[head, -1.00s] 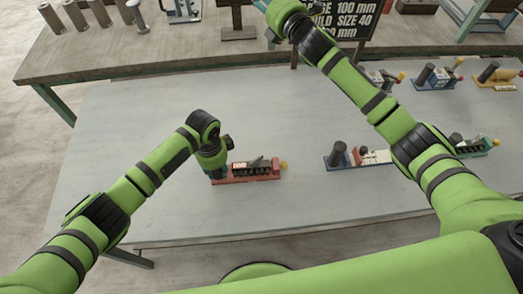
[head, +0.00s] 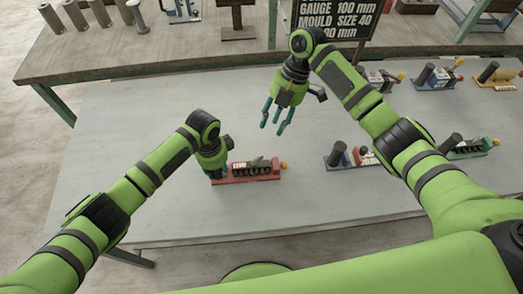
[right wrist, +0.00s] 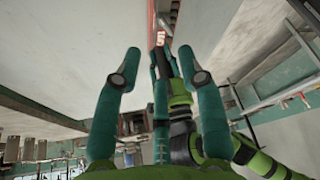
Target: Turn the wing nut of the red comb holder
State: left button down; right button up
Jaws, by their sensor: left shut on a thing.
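The red comb holder (head: 250,179) lies on the grey table, left of the table's middle, with a dark comb-like row and a light grey piece on top. A small yellow-orange knob (head: 284,165) is at its right end; I cannot make out the wing nut for certain. My left gripper (head: 219,175) is shut on the holder's left end, and its fingers are mostly hidden. My right gripper (head: 275,128) is open and empty, above and beyond the holder, fingers pointing down. In the right wrist view its fingers (right wrist: 160,75) are spread, with a red strip ahead.
A blue holder (head: 345,160) stands to the right, partly behind my right arm, and a green one (head: 470,150) is further right. Several more holders stand at the back right. A dark sign (head: 335,20) stands behind. The table's front left is clear.

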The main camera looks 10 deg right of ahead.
aim_at(261, 155)
jog(key=x, duration=1.2)
jog(key=shift+s, duration=0.15)
grip_shut()
